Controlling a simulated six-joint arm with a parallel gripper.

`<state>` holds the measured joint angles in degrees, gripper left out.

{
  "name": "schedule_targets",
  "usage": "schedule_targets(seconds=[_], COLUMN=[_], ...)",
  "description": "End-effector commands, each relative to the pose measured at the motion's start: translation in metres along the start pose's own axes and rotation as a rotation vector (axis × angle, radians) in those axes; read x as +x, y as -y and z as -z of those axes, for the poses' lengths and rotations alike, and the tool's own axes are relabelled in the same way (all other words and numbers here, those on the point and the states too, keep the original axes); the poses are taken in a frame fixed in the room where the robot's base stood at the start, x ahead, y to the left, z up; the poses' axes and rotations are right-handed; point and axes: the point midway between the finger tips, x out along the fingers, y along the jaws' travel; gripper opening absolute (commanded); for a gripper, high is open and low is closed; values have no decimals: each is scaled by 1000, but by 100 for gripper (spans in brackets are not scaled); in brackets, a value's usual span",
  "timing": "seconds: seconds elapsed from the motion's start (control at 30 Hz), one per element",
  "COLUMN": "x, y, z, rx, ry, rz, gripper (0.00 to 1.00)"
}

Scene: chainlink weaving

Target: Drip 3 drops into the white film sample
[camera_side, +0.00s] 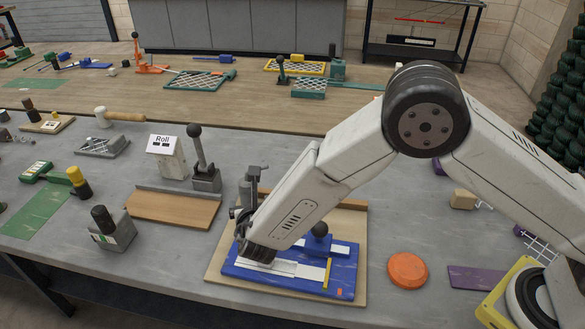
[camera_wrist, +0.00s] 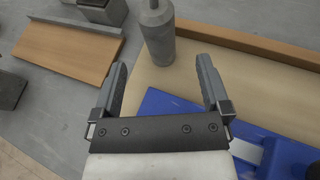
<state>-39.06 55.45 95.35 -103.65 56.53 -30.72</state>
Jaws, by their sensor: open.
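A blue fixture (camera_side: 345,283) lies on a light wooden board (camera_side: 217,272). Pale white film strips (camera_side: 285,267) show on it, partly hidden by my arm; I cannot tell which is the sample. A white strip (camera_wrist: 245,150) on the blue fixture (camera_wrist: 180,103) shows at lower right in the wrist view. A grey cylinder (camera_wrist: 159,42) with a narrower neck, perhaps the dropper, stands just beyond my fingertips. It also shows behind my wrist in the side view (camera_side: 252,185). My gripper (camera_wrist: 161,62) is open and empty, its fingers apart and pointing toward the cylinder.
A wooden block with a grey back edge (camera_side: 172,208) lies left of the board. A lever tool (camera_side: 203,172) and a "Roll" sign (camera_side: 164,145) stand behind. An orange disc (camera_side: 407,269) is on the right. A dark knob (camera_side: 320,229) rises from the fixture.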

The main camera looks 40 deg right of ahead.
Motion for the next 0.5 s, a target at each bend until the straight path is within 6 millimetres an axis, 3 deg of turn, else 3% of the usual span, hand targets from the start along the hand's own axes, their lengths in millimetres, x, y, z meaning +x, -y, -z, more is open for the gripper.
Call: schedule_targets(seconds=[0.23, 0.5], x=[3, 23], y=[-2, -2], z=[1, 0], rx=[-8, -5], ry=[5, 3], rz=[-6, -4], gripper=[97, 97])
